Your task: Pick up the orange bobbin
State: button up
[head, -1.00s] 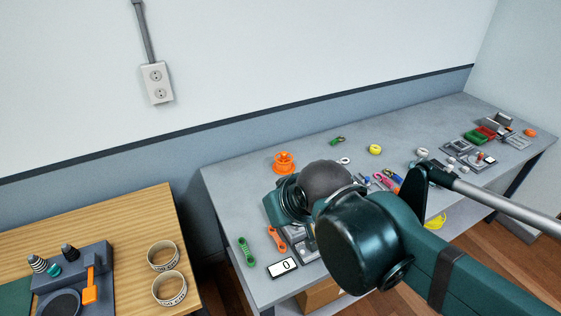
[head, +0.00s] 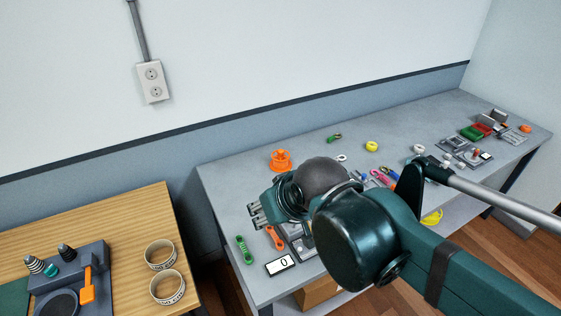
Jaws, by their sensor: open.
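The orange bobbin (head: 280,160) stands on the grey bench near its back left edge, apart from my gripper. My gripper (head: 254,215) is open over the left part of the bench, nearer the front than the bobbin and a little to its left in the picture. Its fingers point left, and nothing shows between them. My arm covers much of the middle of the bench.
A green link-shaped piece (head: 244,249), an orange one (head: 274,237) and a white display (head: 280,265) lie near the gripper. A yellow ring (head: 371,146) and a white ring (head: 341,158) lie right of the bobbin. A wooden table (head: 120,225) stands at left.

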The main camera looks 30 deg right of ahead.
jog(key=o, duration=0.7)
jog(key=shift+c, duration=0.2)
jog(key=shift+w, duration=0.1)
jog(key=w+d+r+m+g+h+p, duration=0.1)
jog(key=w+d+r+m, duration=0.1)
jog(key=w, duration=0.5)
jog(key=w+d+r+m+g, duration=0.1)
jog(key=w+d+r+m, duration=0.15)
jog(key=w, duration=0.35)
jog(key=m+g+h+p, duration=0.3)
jog(key=m+g, duration=0.2)
jog(key=m, duration=0.8)
send_over(279, 151)
jog(key=a, duration=0.2)
jog(key=shift+n, duration=0.25)
jog(key=f, duration=2.1)
jog(key=shift+s+a, duration=0.1)
jog(key=shift+a, duration=0.1)
jog(key=shift+d+f+h, duration=0.15)
jog(key=shift+f+h, duration=0.15)
jog(key=shift+f, duration=0.1)
